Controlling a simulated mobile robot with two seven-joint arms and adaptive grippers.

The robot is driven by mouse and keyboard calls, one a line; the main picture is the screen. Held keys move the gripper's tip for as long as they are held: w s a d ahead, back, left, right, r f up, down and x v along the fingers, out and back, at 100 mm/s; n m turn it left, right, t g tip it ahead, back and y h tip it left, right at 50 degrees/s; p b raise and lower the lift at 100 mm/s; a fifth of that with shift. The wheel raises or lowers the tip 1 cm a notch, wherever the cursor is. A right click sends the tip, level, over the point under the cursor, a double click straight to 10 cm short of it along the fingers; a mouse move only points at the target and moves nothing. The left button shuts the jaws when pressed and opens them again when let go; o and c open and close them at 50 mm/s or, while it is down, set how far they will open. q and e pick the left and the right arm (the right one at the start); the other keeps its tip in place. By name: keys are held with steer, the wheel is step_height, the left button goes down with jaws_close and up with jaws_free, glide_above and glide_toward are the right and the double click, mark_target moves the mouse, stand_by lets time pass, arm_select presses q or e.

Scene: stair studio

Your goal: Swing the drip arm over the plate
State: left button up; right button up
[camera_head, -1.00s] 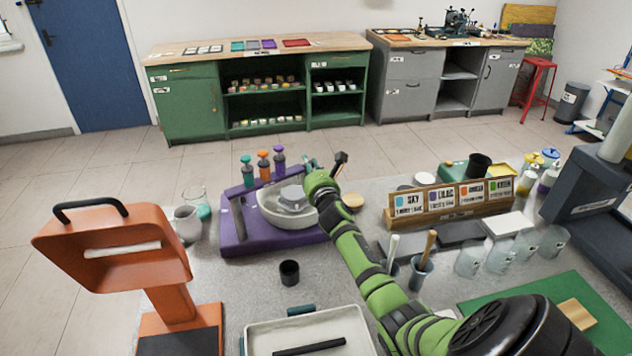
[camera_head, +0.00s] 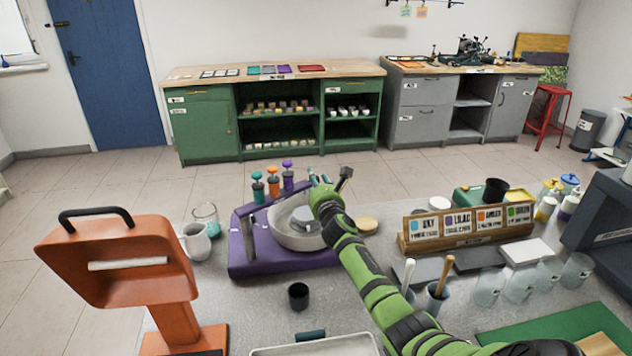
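A purple stand (camera_head: 245,262) holds a pale round basin (camera_head: 284,236) with a grey disc-like plate (camera_head: 304,219) inside. A purple bar, seemingly the drip arm (camera_head: 243,210), runs along the basin's back left side. Teal, orange (camera_head: 273,185) and purple-topped droppers stand along it. My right gripper (camera_head: 328,180) is at the basin's back right rim, near the bar's right end. Teal tips and a dark part show at its end. Whether it touches the bar or is open or shut is unclear. My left gripper is not in view.
An orange stand (camera_head: 120,260) with a black handle is at left. A white jug (camera_head: 194,243) and small black cup (camera_head: 298,297) are near the purple stand. A wooden rack of colour cards (camera_head: 466,243), brush cups and clear beakers (camera_head: 520,284) are at right.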

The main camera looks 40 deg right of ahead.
steer(key=v, duration=1.2)
stand_by(0.6)
